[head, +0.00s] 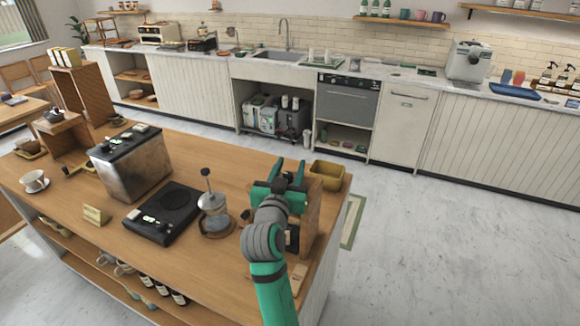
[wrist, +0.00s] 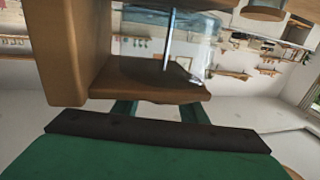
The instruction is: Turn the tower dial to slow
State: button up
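A brown wooden stand, which seems to be the tower (head: 314,208), is at the right end of the wooden counter, largely hidden behind my arm. In the wrist view, tilted over, a wooden shelf (wrist: 145,88) and upright (wrist: 75,50) fill the upper left, with a clear glass vessel (wrist: 198,50) and thin metal rod beside them. No dial or marking can be made out. My gripper (head: 289,172) is at the tower's top in the head view; its two green fingers are apart, with nothing seen between them. In the wrist view the gripper (wrist: 158,112) has its fingertips hidden behind the shelf.
A glass press (head: 213,212) on a round wooden base, a black scale-like device (head: 162,212) and a metal box machine (head: 132,165) stand left of the tower. A yellow-brown bin (head: 327,176) sits just behind it. The floor to the right is open.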

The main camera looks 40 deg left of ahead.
jog(key=shift+w, duration=0.35)
jog(key=shift+a, duration=0.1)
grip_shut()
